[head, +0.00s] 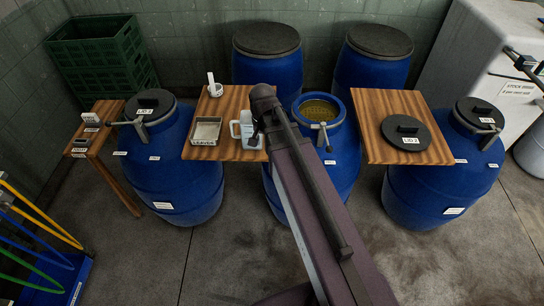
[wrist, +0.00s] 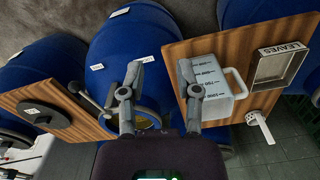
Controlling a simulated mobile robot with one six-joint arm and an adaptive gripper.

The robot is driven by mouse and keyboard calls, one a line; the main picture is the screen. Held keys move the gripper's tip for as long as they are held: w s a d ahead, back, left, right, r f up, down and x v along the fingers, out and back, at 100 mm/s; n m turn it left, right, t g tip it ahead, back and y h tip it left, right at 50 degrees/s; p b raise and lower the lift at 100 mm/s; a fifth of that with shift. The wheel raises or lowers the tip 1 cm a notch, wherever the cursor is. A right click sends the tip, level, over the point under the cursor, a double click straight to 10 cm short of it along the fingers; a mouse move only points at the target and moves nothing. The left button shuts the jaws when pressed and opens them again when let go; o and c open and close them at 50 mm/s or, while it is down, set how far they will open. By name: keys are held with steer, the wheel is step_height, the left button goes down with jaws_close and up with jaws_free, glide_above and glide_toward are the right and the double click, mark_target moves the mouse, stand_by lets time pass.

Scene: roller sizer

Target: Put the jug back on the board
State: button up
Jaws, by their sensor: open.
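The jug (head: 235,131) is a pale, translucent vessel with a handle and printed scale marks. It appears to stand upright on the wooden board (head: 228,106) between the left and middle barrels, near the board's right edge. In the wrist view the jug (wrist: 214,88) sits on the board (wrist: 179,52), its handle to the right. My gripper (wrist: 160,86) is open with nothing between its fingers. Its right finger in that view overlaps the jug's near side; I cannot tell whether they touch. In the head view my arm hides part of the jug's right side.
The leaves tray (head: 205,131) and a white cup with a handle (head: 214,88) share the board. The middle barrel (head: 345,150) is open, with yellowish liquid inside. Lid 2 (head: 405,132) lies on the right board (head: 376,105). A green crate (head: 100,55) stands back left.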

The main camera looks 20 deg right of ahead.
steer(key=s+n, duration=0.6)
steer(key=s, duration=0.1)
steer(key=shift+s+d, duration=0.15)
steer(key=shift+d, duration=0.2)
steer(key=shift+f, duration=0.1)
